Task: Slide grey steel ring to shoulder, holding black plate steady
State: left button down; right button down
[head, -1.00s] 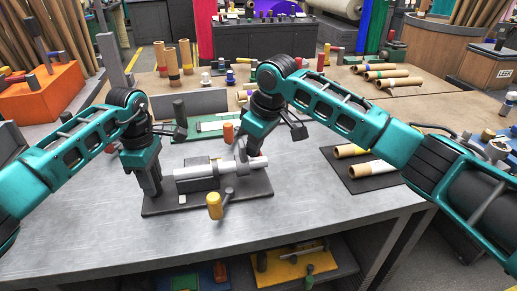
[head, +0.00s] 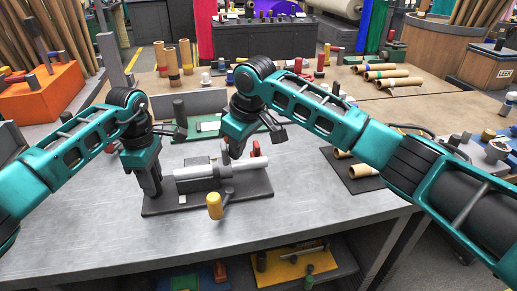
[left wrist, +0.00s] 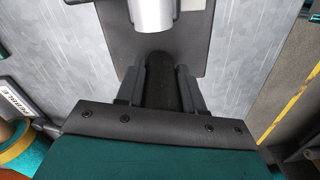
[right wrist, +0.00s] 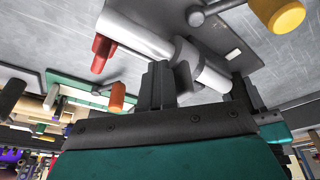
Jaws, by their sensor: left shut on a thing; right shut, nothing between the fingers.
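The black plate (head: 160,208) lies on the grey bench and carries a pale steel shaft (head: 248,164) in a dark block. My left gripper (head: 153,192) is shut on the plate's left end; in the left wrist view a dark part of the plate (left wrist: 160,82) shows between the fingers. My right gripper (head: 228,150) is shut and empty, beside the ring. Contact is unclear.
A yellow-knobbed handle (head: 214,206) sticks out in front of the plate. A red piece (head: 255,148) stands by the shaft's right end. A green tray (head: 205,127) lies behind, and a dark mat (head: 368,182) with cardboard tubes lies right. The front bench is clear.

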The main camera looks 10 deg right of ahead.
jog(key=shift+d+r, duration=0.1)
pick_arm(q)
jog(key=shift+f, duration=0.1)
pick_arm(e)
jog(key=w+v, duration=0.1)
jog(key=v, duration=0.5)
jog(key=shift+w+r, duration=0.2)
jog(key=shift+r, duration=0.35)
dwell(0.3)
pick_arm(q)
jog(key=c, duration=0.6)
grip_release()
jog(key=shift+o, duration=0.3)
jog(key=o, duration=0.5)
jog(key=shift+o, duration=0.2)
